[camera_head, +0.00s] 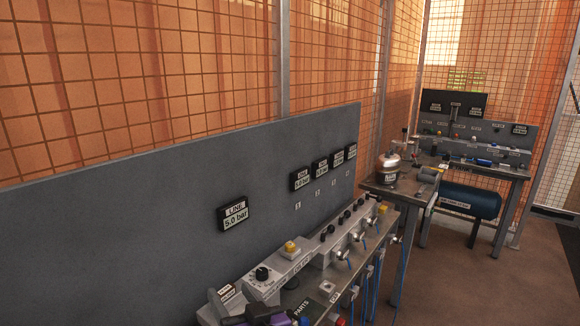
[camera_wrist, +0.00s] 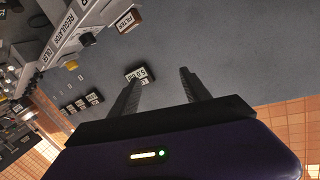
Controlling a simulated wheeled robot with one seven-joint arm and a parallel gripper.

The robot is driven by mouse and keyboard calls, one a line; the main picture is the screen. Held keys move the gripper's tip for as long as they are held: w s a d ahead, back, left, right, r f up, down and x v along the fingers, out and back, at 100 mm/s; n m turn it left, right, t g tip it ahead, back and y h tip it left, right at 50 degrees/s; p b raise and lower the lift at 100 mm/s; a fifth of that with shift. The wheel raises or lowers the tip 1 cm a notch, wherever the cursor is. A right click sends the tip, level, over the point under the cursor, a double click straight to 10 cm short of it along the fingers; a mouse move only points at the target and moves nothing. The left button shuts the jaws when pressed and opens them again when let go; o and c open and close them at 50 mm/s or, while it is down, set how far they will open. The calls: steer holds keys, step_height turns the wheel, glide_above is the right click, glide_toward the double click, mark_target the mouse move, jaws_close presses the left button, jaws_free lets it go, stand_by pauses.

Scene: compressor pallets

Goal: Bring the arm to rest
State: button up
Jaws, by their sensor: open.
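In the wrist view my gripper (camera_wrist: 160,87) points at the grey back panel with its two dark fingers apart and nothing between them but the panel and a small display behind.
A bench with a grey back panel (camera_head: 120,220) carries a regulator block (camera_head: 270,275), a yellow knob (camera_head: 291,247) and several valves. Mesh fencing is behind; floor at right is clear.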

steer(key=s+d+f+m+h, duration=0.1)
steer(key=s+d+f+h, duration=0.1)
steer(key=s+d, duration=0.8)
steer(key=s+d+f+m+h, duration=0.1)
steer(key=s+d+f+h, duration=0.2)
steer(key=s+d, duration=0.7)
steer(key=s+d+f+m+h, duration=0.1)
steer(key=s+d+f+h, duration=0.2)
steer(key=s+d, duration=0.8)
steer(key=s+h, duration=0.1)
steer(key=s, duration=1.1)
steer(key=shift+s+f+m+t, duration=0.2)
steer(key=shift+s+m+t, duration=0.1)
steer(key=shift+s+t, duration=0.1)
